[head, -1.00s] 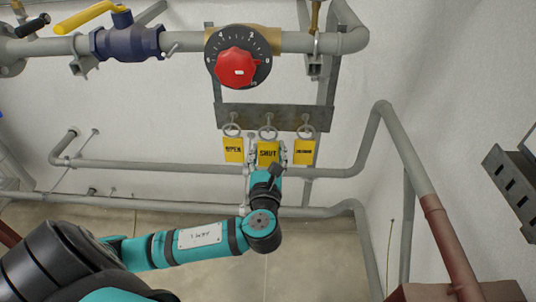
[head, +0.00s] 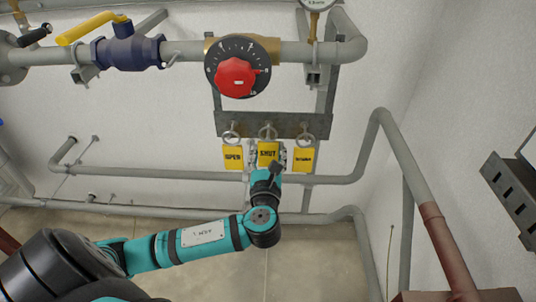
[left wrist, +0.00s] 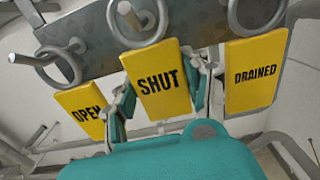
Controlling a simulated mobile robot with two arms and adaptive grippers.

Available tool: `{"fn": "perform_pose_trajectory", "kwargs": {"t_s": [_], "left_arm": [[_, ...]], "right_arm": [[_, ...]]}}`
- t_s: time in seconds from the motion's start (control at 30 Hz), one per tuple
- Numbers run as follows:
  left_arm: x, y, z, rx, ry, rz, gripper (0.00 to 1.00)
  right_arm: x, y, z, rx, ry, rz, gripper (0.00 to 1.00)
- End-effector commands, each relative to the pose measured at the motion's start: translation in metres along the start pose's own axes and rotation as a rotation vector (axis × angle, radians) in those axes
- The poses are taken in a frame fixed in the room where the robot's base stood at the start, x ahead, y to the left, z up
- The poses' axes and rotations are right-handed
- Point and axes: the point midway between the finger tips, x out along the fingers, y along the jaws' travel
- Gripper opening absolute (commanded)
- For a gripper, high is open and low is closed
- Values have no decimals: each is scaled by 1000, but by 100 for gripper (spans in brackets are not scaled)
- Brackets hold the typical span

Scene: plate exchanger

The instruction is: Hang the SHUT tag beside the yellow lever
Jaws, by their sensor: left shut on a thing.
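The yellow SHUT tag (head: 268,154) hangs by its ring on the middle peg of a grey metal rack (head: 226,123). My left gripper (head: 267,156) is around the tag from below, shut on its sides. In the left wrist view the SHUT tag (left wrist: 157,79) sits between the two fingers, with its ring (left wrist: 137,22) still around the peg. The yellow lever (head: 90,26) is at the upper left, on a blue valve (head: 128,48) in the grey pipe. My right gripper is not in view.
The OPEN tag (head: 233,157) and DRAINED tag (head: 303,159) hang close on either side. A red knob with a black dial (head: 237,77) is above the rack. A grey pipe (head: 150,174) runs behind the tags.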

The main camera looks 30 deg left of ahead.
Motion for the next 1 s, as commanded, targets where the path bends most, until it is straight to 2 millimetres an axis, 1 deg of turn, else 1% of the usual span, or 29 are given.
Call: {"fn": "perform_pose_trajectory", "kwargs": {"t_s": [0.37, 1.0], "left_arm": [[-1, 0, 1, 0, 0, 0, 18], [-33, 0, 2, 1, 1, 0, 18]], "right_arm": [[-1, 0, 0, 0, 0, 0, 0], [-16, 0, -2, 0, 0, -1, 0]]}}
